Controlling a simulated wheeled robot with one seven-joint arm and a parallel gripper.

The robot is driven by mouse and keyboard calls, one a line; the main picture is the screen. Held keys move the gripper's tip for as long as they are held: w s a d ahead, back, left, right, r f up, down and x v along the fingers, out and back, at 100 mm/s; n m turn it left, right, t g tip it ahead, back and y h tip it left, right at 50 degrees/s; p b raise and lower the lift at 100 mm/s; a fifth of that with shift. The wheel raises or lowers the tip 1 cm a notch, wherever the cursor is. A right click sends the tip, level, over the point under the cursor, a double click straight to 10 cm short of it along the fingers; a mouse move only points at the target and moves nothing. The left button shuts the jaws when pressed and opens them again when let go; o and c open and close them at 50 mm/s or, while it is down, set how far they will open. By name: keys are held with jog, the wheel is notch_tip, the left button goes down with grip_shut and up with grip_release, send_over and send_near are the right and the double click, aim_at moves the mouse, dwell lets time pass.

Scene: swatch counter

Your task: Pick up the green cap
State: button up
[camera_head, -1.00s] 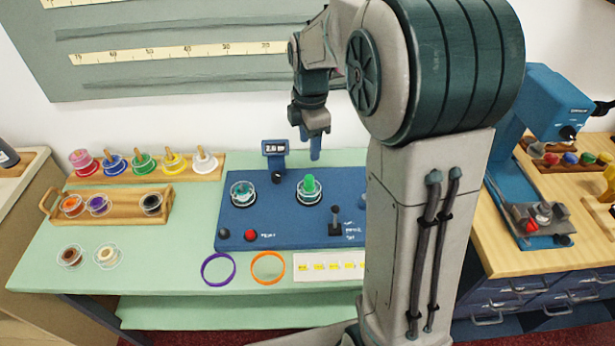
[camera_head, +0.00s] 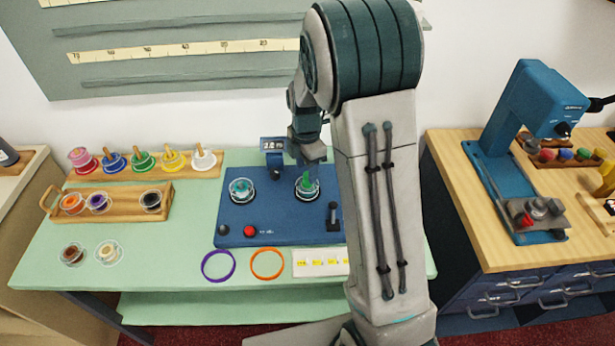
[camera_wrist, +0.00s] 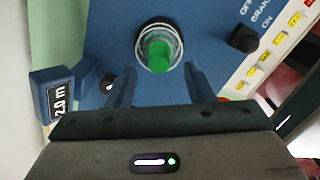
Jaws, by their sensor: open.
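A green cap (camera_head: 306,182), a short upright cylinder, stands in the middle of a clear spool on the right side of the blue winding machine (camera_head: 275,215). In the wrist view the green cap (camera_wrist: 157,55) shows whole, just beyond my gripper (camera_wrist: 161,82). The two blue fingers are apart, one to each side below the cap in the picture, with nothing between them. I cannot tell the exact height gap.
A second spool (camera_head: 241,190) sits on the machine's left side, and a black lever (camera_head: 333,216) stands to the right of the cap. A small display (camera_head: 273,146) rises behind. Another small green piece (camera_head: 584,154) lies on the right workbench beside the blue press (camera_head: 540,100).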

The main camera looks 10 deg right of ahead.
aim_at(307, 174)
jog(key=shift+w+d+f, duration=0.1)
jog(key=shift+f, duration=1.7)
jog(key=c, duration=1)
jog(key=shift+r, duration=0.1)
jog(key=shift+c, duration=0.2)
